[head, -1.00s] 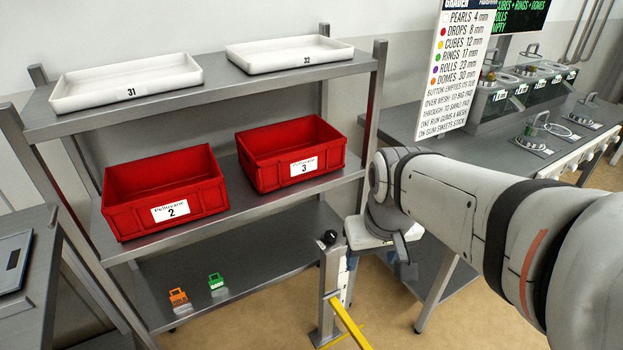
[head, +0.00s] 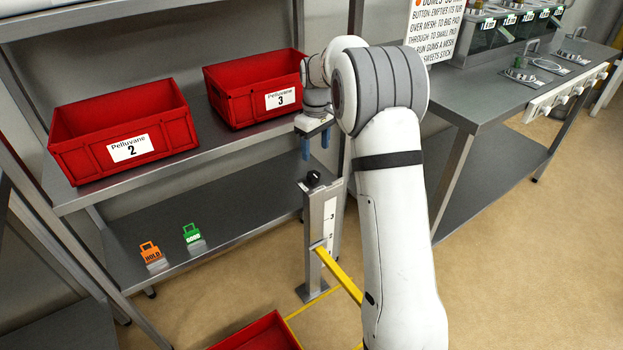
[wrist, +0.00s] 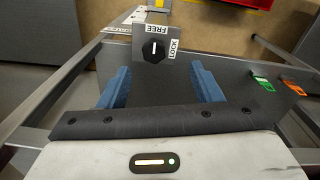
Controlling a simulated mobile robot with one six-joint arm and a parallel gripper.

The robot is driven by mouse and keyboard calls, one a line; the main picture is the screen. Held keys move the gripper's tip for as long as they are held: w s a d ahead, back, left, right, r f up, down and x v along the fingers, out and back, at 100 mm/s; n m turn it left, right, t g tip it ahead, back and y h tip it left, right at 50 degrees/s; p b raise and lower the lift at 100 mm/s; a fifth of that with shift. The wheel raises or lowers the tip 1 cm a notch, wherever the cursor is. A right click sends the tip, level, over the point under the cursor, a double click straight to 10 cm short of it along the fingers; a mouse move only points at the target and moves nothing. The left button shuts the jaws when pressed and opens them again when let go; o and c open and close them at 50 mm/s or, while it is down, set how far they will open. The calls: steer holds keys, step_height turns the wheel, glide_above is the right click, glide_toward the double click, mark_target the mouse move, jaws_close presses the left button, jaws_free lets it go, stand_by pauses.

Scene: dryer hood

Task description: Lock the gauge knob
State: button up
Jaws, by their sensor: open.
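The gauge knob (head: 313,177) is a small black knob on top of a grey metal post (head: 317,215). In the wrist view the knob (wrist: 154,48) lies between a FREE label (wrist: 156,23) and a LOCK label (wrist: 173,48), FREE above it and LOCK to its right. Its white mark runs up and down the picture, in line with FREE. My gripper (head: 316,146) is open and empty, its blue fingers pointing down above the knob, apart from it. In the wrist view my gripper's fingertips (wrist: 160,67) stand either side of the knob's column, slightly below it.
A yellow bar (head: 340,272) sticks out from the post. Red bins marked 2 (head: 125,130) and 3 (head: 255,85) sit on the shelf behind. Orange HOLD (head: 151,253) and green GOOD (head: 192,235) tags stand on the lower shelf. Another red bin (head: 258,335) is on the floor.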

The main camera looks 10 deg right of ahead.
mark_target(313, 175)
steer(key=shift+n, duration=0.3)
steer(key=w+f, duration=0.2)
steer(key=f, duration=0.1)
steer(key=shift+w+f+b, duration=0.1)
steer(key=shift+f+b, duration=0.2)
steer(key=shift+b, duration=0.05)
step_height(313, 175, down, 7)
steer(key=shift+f+b, duration=0.15)
steer(key=shift+b, duration=0.5)
steer(key=shift+c, duration=0.5)
steer(key=c, duration=0.9)
steer(key=shift+a, duration=0.3)
steer(key=shift+d, duration=0.15)
